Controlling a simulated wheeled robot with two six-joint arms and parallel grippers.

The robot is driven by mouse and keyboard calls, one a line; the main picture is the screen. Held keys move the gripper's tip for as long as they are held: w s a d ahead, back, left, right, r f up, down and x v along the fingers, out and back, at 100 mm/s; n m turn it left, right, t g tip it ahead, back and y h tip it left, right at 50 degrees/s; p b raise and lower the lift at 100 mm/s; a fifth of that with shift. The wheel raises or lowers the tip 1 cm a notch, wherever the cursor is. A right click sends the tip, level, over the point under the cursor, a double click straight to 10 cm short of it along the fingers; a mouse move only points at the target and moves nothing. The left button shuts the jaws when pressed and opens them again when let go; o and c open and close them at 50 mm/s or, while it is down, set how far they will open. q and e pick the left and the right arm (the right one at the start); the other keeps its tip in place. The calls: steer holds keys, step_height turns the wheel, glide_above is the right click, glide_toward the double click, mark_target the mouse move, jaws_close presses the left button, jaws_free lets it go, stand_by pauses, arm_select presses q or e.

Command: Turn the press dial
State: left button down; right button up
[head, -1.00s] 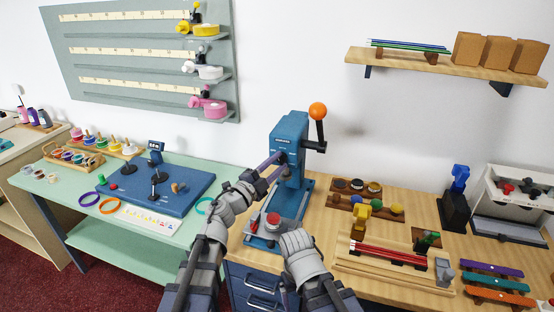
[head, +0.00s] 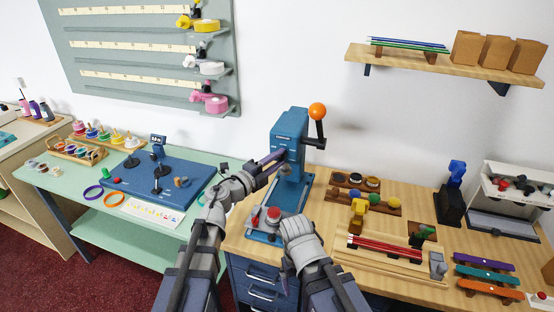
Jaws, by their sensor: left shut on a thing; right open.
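The blue press (head: 290,125) stands at the left end of the wooden counter, with an orange-knobbed lever (head: 317,112) on its right side. A red button-like part (head: 273,213) sits on its base. My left gripper (head: 274,157) is shut at the front of the press head, on what looks like the press dial; the fingers hide most of the dial. My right gripper (head: 297,226) is low in front of the press base, open, with its fingertips hard to make out.
A wooden tray with red rods (head: 385,246) lies right of the press. Colored knobs on wooden racks (head: 364,200) stand behind it. A green table (head: 100,238) with a blue board (head: 178,190) is at left. A shelf (head: 440,67) hangs above.

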arm_select(q)
steer(key=c, duration=0.5)
jaws_free()
steer(key=v, duration=0.7)
steer(key=shift+s+a, duration=0.2)
steer(key=shift+s, duration=0.15)
